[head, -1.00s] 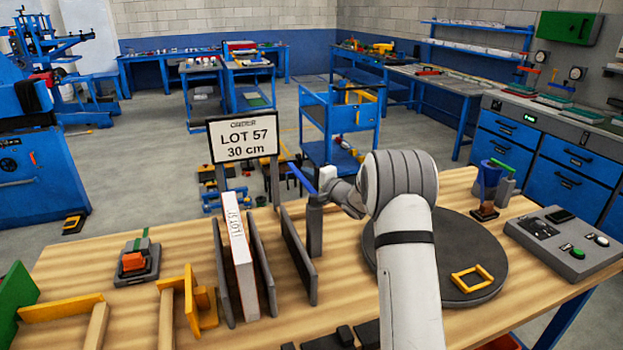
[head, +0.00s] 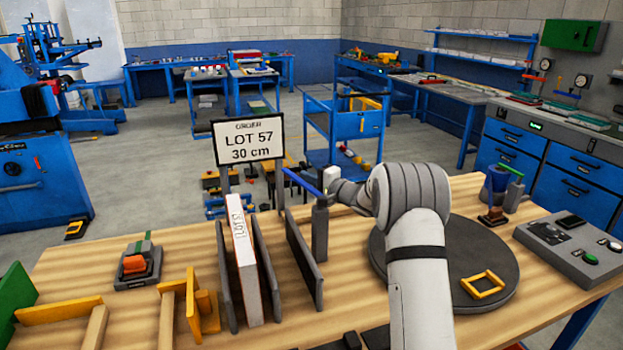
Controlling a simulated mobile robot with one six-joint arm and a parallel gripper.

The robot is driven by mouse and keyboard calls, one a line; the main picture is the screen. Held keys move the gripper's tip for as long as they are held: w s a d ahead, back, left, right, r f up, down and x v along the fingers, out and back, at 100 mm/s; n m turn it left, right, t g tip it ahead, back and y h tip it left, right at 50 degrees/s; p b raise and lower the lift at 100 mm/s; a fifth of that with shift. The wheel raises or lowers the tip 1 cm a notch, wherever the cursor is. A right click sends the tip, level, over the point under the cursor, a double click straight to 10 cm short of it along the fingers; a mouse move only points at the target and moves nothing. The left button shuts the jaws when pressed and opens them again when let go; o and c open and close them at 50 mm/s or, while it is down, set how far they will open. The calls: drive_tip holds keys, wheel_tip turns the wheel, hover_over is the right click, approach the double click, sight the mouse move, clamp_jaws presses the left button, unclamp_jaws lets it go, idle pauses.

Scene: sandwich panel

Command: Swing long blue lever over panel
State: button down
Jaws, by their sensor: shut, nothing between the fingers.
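The long blue lever (head: 301,181) sits on top of a grey upright post (head: 320,230) on the wooden bench. It slants up and to the left from the post, toward the space behind the grey plates. The white panel (head: 243,262) marked with a lot label stands upright between grey plates, left of the lever. My gripper (head: 330,182) is at the right of the post top, close to the lever's post end. My arm hides much of it, and whether it touches the lever cannot be told. Its fingers are shut with nothing visible between them.
A sign (head: 248,141) reading LOT 57, 30 cm stands behind the panel. A dark round turntable (head: 500,262) with a yellow frame (head: 483,284) is right of my arm. An orange-topped block (head: 135,265) and yellow brackets (head: 195,300) are at left. A button box (head: 580,240) is at right.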

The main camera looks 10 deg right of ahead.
drive_tip(key=s+d+b, duration=0.3)
drive_tip(key=s+d, duration=0.3)
drive_tip(key=d, duration=0.4)
drive_tip(key=shift+b, duration=0.35)
drive_tip(key=shift+f+b, duration=0.25)
drive_tip(key=shift+b, duration=0.4)
drive_tip(key=b, duration=0.3)
drive_tip(key=shift+a, duration=0.15)
drive_tip(key=shift+r, duration=0.3)
drive_tip(key=shift+w, duration=0.1)
